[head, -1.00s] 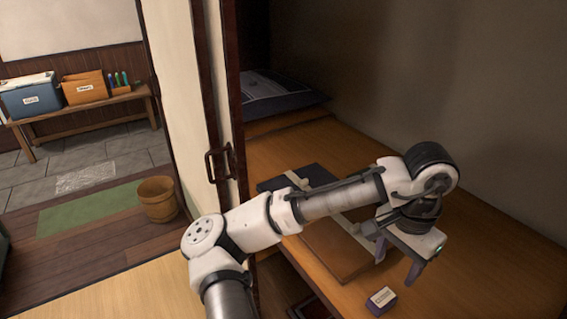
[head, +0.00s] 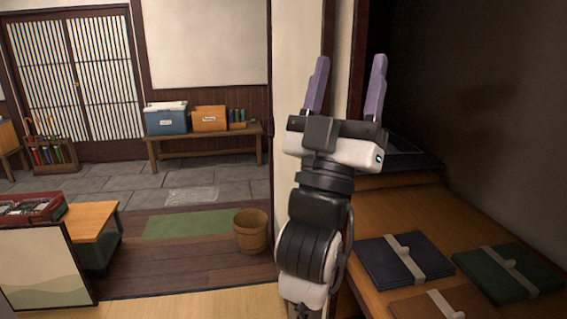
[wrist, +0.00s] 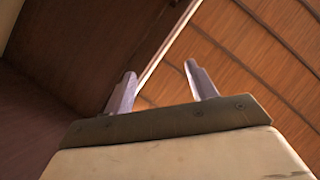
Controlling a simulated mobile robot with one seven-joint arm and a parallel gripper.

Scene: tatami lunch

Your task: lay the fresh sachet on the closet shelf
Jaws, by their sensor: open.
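My gripper (head: 347,88) is raised in front of the closet opening in the head view, its two purple fingers pointing up. It is open, with nothing between the fingers; the wrist view also shows the fingers (wrist: 160,90) apart and empty. The closet shelf (head: 385,213) is the wooden surface at the right, below and to the right of my gripper. No sachet can be made out in the current views.
On the shelf lie a dark blue folded bundle (head: 378,262), a green one (head: 490,270) and a brown one (head: 425,305), each with a pale band. A wooden bucket (head: 250,232) stands on the floor left. A bench (head: 205,135) carries a blue box (head: 166,120) and an orange box (head: 209,120).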

